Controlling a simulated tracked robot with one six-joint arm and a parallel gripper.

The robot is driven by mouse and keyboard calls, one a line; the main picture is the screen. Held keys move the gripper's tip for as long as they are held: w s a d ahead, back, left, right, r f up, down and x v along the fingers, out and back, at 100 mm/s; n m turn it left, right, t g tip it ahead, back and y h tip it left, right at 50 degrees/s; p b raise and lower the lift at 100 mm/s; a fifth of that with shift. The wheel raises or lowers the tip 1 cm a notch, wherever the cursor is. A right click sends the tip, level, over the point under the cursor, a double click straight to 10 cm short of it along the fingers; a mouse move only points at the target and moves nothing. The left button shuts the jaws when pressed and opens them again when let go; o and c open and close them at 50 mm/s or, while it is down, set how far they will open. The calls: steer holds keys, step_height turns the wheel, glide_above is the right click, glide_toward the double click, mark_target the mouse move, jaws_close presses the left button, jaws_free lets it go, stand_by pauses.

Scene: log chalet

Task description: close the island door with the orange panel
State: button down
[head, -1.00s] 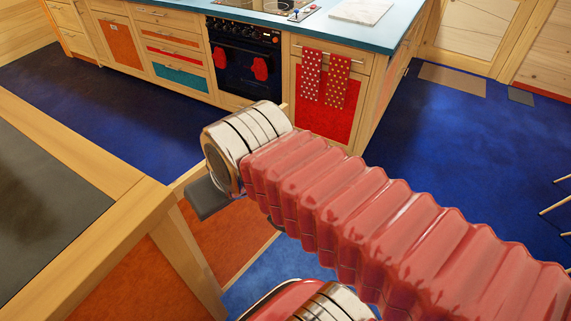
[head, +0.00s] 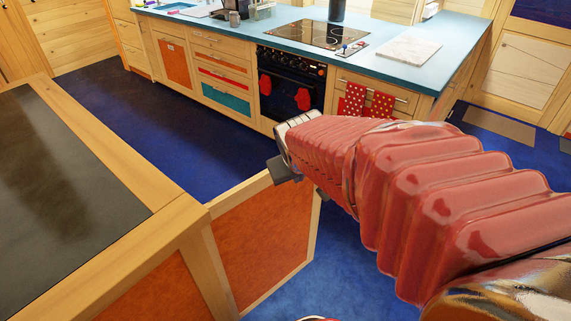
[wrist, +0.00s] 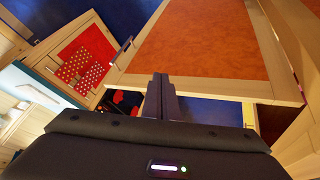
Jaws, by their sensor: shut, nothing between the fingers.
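The island door with the orange panel (head: 265,240) stands open, swung out from the island's corner in the head view. Its light wood frame and orange face also fill the upper middle of the wrist view (wrist: 205,45). A small metal handle (wrist: 123,52) shows at the door frame's left side there. My gripper (wrist: 161,80) is shut and empty, its dark fingertips close to the door's frame edge; I cannot tell whether they touch it. In the head view my red-sleeved arm reaches across the door's far end and hides most of the gripper.
The island (head: 150,165), with a dark top and wood rim, stands at left. Behind is a counter (head: 400,72) with an oven (head: 290,85) and red dotted towels (head: 380,104). Blue floor (head: 350,270) is clear right of the door.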

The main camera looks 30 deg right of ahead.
mark_target(314, 192)
steer(key=w+d+f+n+t, duration=0.1)
steer(key=w+d+f+t, duration=0.15)
steer(key=d+f, duration=0.9)
steer(key=w+d+f+n+t, duration=0.1)
steer(key=w+d+f, duration=0.3)
steer(key=d+f, duration=0.8)
steer(key=d+f+n+t+y, duration=0.1)
steer(key=d+f+t+y, duration=0.15)
steer(key=f+t, duration=0.2)
steer(key=s+a+f+t+y, duration=0.3)
steer(key=s+a+t+y, duration=0.1)
steer(key=s, duration=0.4)
steer(key=shift+a+f+n, duration=0.25)
steer(key=shift+f+n, duration=0.05)
steer(key=shift+n, duration=0.1)
steer(key=w, duration=0.4)
steer(key=w+a, duration=0.1)
steer(key=w, duration=0.3)
steer(key=w+a, duration=0.1)
steer(key=w, duration=0.4)
steer(key=shift+a, duration=0.1)
steer(key=shift+w, duration=0.45)
